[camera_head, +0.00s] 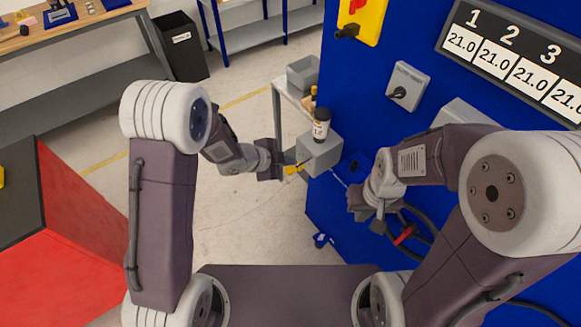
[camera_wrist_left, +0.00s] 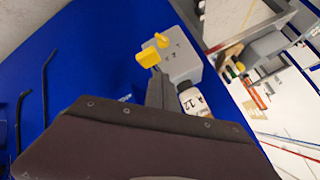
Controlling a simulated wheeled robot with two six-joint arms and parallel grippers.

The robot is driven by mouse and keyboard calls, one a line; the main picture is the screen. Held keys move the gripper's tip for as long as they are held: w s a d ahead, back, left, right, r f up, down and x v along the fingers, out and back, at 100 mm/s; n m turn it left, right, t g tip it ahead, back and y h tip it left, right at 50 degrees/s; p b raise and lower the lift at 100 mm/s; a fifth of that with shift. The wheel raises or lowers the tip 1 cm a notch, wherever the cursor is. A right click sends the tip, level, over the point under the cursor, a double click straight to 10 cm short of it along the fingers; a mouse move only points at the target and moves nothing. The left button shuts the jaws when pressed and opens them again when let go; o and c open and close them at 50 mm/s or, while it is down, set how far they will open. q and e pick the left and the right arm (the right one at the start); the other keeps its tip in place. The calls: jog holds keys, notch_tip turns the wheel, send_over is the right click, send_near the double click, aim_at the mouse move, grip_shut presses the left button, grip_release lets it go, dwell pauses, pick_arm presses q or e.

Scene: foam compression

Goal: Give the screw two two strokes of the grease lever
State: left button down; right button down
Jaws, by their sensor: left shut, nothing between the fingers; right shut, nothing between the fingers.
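A grey grease box (camera_head: 320,152) is mounted on the side of the blue machine, with a white, dark-capped bottle (camera_head: 321,125) on top. Its yellow lever (camera_head: 295,169) sticks out to the left. My left gripper (camera_head: 284,165) is shut and empty, its fingertips close to the lever. In the left wrist view the fingers (camera_wrist_left: 157,88) point at the box (camera_wrist_left: 178,55) and lie just below the yellow lever end (camera_wrist_left: 149,57); contact cannot be told. My right gripper (camera_head: 376,218) is shut and empty in front of the blue machine. I cannot make out screw two.
The blue machine (camera_head: 338,222) carries a display (camera_head: 510,50) numbered 1, 2, 3 with 21.0 readings, and a grey rotary switch (camera_head: 408,86). A red handle (camera_head: 404,235) and dark cables lie near my right arm. The floor left of the box is clear.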

pick_arm(q)
jog(key=shift+r+p, duration=2)
jog(key=shift+r, duration=0.4)
jog(key=shift+f, duration=0.1)
